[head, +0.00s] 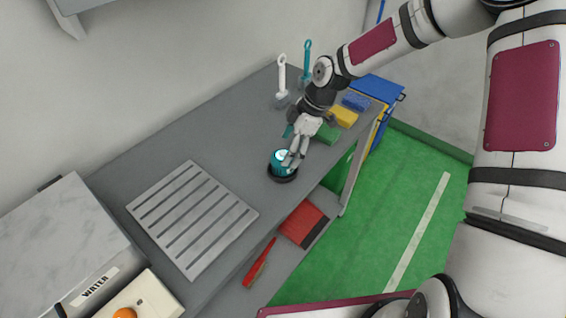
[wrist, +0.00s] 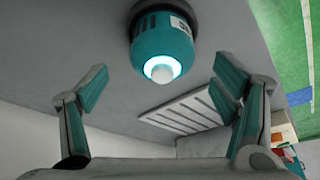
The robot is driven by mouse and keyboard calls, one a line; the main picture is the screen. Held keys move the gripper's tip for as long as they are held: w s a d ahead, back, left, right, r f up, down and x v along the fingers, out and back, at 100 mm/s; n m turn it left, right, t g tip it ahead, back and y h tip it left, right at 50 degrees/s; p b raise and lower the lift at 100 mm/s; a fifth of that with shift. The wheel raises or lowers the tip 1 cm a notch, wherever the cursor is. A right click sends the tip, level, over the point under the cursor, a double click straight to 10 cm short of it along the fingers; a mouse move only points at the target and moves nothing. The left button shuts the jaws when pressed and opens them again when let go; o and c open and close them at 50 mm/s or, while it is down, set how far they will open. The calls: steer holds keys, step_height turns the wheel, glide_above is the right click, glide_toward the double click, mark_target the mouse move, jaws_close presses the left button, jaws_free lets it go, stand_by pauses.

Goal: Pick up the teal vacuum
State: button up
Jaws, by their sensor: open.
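The teal vacuum appears to be the short teal cylinder (head: 280,157) standing upright on a round black base near the front edge of the grey bench. In the wrist view the teal cylinder (wrist: 163,45) shows a pale label and a glowing ring around a white knob on its near end. My gripper (head: 292,148) is just above and beside it, partly covering its right side. In the wrist view my gripper (wrist: 160,88) is open and empty, with the cylinder centred beyond the gap between the fingers. I cannot tell whether a finger touches it.
A slotted metal rack (head: 192,220) lies on the grey bench (head: 165,150). White (head: 281,78) and teal (head: 306,62) looped-handle tools stand behind. Green (head: 327,134), yellow (head: 343,117) and blue (head: 356,102) blocks lie to the right. A red dustpan (head: 303,224) is on the lower shelf.

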mark_target(285, 152)
steer(key=shift+p+x, duration=0.65)
steer(key=shift+x, duration=2.1)
steer(key=shift+s+d, duration=0.15)
steer(key=shift+d, duration=0.05)
steer(key=c, duration=1.4)
steer(key=shift+r, duration=0.8)
steer(key=shift+s+d+r+b, duration=0.15)
steer(key=shift+r+b, duration=0.1)
steer(key=shift+r, duration=0.25)
steer(key=shift+s+a+r+b, duration=0.1)
steer(key=shift+s+r+b, duration=0.1)
steer(key=shift+r, duration=0.3)
steer(key=s, duration=0.5)
steer(key=s+d+r, duration=0.1)
steer(key=s, duration=0.4)
steer(key=s+d, duration=0.1)
steer(key=s, duration=0.4)
steer(key=shift+d+r, duration=0.2)
steer(key=shift+d, duration=0.05)
